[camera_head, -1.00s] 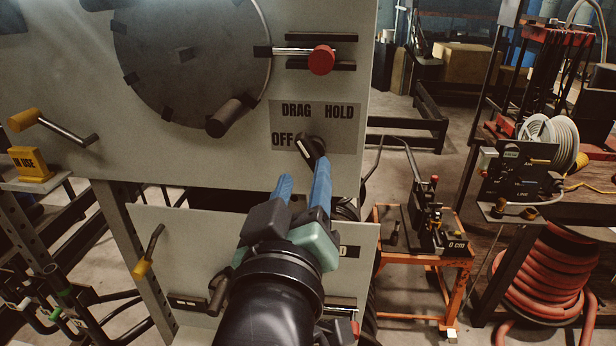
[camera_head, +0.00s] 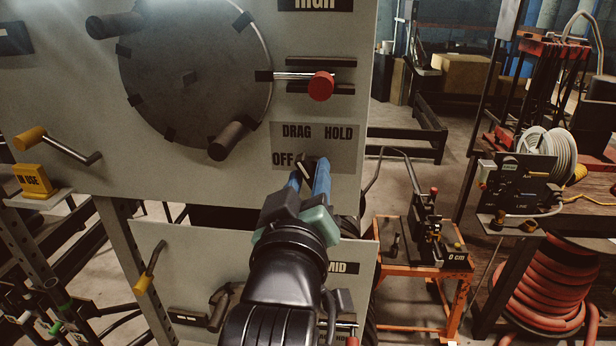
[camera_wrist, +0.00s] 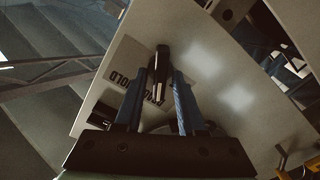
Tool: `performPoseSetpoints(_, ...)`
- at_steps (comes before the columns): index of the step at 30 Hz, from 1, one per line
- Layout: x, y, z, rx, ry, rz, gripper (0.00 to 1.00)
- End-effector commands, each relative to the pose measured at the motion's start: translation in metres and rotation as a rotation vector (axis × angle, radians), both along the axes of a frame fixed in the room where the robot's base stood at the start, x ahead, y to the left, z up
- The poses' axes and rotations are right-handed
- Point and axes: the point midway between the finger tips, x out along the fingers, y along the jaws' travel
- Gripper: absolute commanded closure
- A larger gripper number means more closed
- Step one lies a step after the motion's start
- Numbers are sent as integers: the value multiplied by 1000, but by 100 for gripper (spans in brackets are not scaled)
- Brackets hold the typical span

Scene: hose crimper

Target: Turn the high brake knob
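The high brake knob (camera_head: 305,164) is a small black knob with a pale mark, on a grey label plate (camera_head: 346,150) reading OFF, DRAG and HOLD. Its mark points towards OFF. My gripper (camera_head: 309,172) is right at the knob, with blue fingertips on either side of it, and partly hides it. In the wrist view the knob (camera_wrist: 161,63) sits between the two blue fingers (camera_wrist: 159,78), with small gaps visible. The fingers are apart and do not look closed on it.
Above the knob is a red-ended lever (camera_head: 320,86); a large dark disc (camera_head: 190,75) with handles is to its left. A lower panel (camera_head: 185,265) with a MID label sits below. A yellow-handled crank (camera_head: 32,138) is at far left. An orange stand (camera_head: 405,283) is at right.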

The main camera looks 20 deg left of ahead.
Motion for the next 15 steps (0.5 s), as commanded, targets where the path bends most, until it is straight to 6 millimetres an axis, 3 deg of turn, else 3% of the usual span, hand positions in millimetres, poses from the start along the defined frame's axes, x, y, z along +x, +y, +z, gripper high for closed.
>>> performPoseSetpoints(2,0,0,0,0,0,0,100)
performPoseSetpoints(15,0,-1,0,53,15,-1,100)
